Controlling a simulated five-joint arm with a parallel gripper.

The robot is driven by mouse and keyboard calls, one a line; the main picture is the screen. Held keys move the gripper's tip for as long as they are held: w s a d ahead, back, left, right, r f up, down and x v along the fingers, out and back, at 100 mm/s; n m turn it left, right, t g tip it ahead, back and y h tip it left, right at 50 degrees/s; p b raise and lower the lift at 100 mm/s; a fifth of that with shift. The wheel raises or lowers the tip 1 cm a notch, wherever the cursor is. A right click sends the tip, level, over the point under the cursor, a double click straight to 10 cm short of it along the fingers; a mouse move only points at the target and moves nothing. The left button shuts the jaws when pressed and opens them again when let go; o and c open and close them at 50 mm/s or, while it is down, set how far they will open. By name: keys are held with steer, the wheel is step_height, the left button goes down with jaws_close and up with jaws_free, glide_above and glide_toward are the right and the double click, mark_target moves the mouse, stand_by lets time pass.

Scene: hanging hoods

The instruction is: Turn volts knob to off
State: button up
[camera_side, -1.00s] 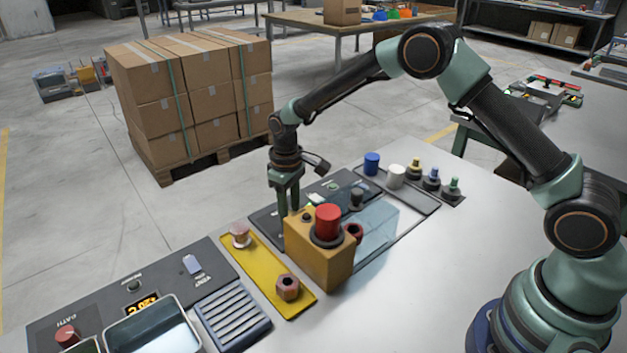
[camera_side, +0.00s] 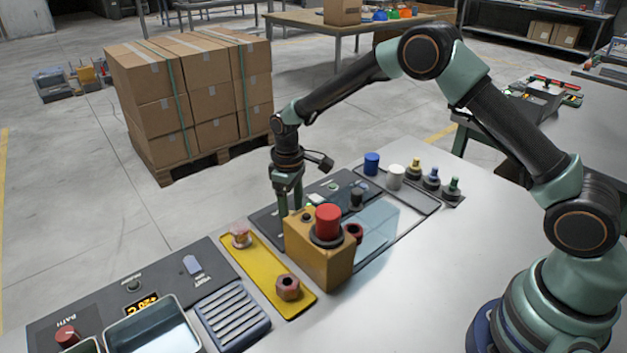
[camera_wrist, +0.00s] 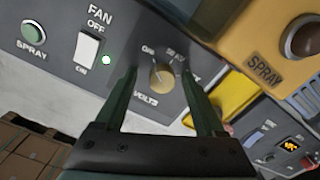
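The volts knob (camera_wrist: 162,76) is a tan round knob in a dark grey panel in the wrist view, with the word VOLTS printed beside it. Small position labels are printed around its upper side, too blurred to read surely. My gripper (camera_wrist: 160,74) is open, one finger on each side of the knob, with a visible gap to it. In the side view my gripper (camera_side: 288,208) points straight down at the dark panel (camera_side: 262,217) behind the yellow box. The knob is hidden there by the fingers and the box.
A yellow box (camera_side: 318,262) with a red button (camera_side: 328,222) stands close to my gripper. In the wrist view a white FAN switch (camera_wrist: 87,49) and a green SPRAY button (camera_wrist: 33,36) lie to the left. A yellow tray (camera_side: 262,272) is nearby.

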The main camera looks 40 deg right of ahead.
steer(key=shift+w+a+r, duration=0.1)
steer(key=shift+a, duration=0.05)
steer(key=shift+r, duration=0.2)
step_height(320, 180, up, 12)
steer(key=shift+f, duration=0.2)
stand_by(0.3)
steer(key=s+d+r+m+t, duration=0.25)
steer(key=s+d+r, duration=0.25)
steer(key=s+r, duration=0.5)
steer(key=s+d+r+m+t, duration=0.1)
steer(key=s+d+m+t, duration=0.2)
steer(key=s, duration=0.8)
steer(key=shift+s+d, duration=0.15)
steer(key=shift+d, duration=0.4)
